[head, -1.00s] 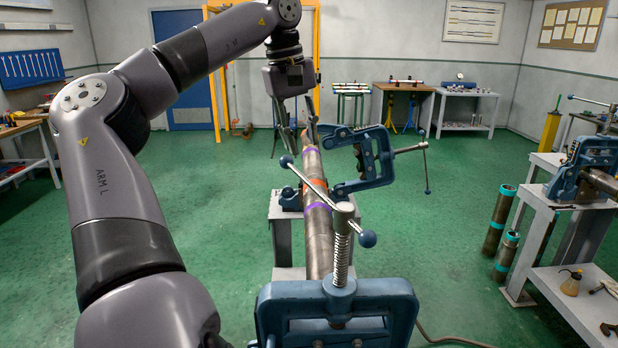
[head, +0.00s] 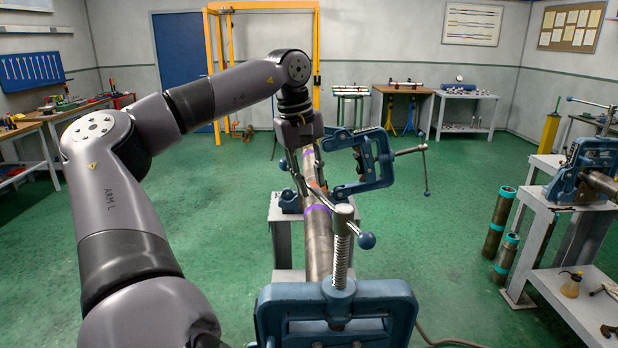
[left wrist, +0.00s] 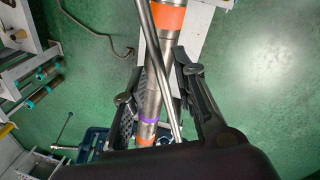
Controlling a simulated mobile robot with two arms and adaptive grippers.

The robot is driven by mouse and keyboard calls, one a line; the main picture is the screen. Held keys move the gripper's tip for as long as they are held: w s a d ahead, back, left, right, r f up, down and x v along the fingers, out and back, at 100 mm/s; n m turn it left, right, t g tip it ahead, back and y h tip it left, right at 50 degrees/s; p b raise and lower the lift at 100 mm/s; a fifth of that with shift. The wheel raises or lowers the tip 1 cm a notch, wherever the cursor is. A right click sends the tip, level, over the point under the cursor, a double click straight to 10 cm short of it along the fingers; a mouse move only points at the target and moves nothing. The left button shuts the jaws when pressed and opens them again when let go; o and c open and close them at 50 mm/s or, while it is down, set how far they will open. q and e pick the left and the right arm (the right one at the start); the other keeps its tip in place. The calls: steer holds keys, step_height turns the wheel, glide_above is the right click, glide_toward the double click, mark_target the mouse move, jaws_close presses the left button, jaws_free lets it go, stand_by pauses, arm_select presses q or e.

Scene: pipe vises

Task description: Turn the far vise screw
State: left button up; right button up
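The far blue vise (head: 370,160) stands at the far end of the stand, its frame tipped over to the right. Its screw (head: 408,151) points right and ends in a crossbar handle; the vise shows partly at the lower left of the left wrist view (left wrist: 92,142). My left gripper (head: 301,178) is over the steel pipe (head: 318,240), left of the far vise. In the left wrist view its fingers are apart, with the pipe and a slanting metal rod (left wrist: 158,60) showing between them. Whether they touch the rod is unclear. My right gripper is not in view.
The near blue vise (head: 336,312) stands in front, its screw (head: 342,245) upright and its ball-ended handle (head: 366,240) slanting across the pipe. Another vise (head: 590,165) sits on a bench at right.

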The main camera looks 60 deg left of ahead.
arm_select(q)
jaws_close()
stand_by(0.6)
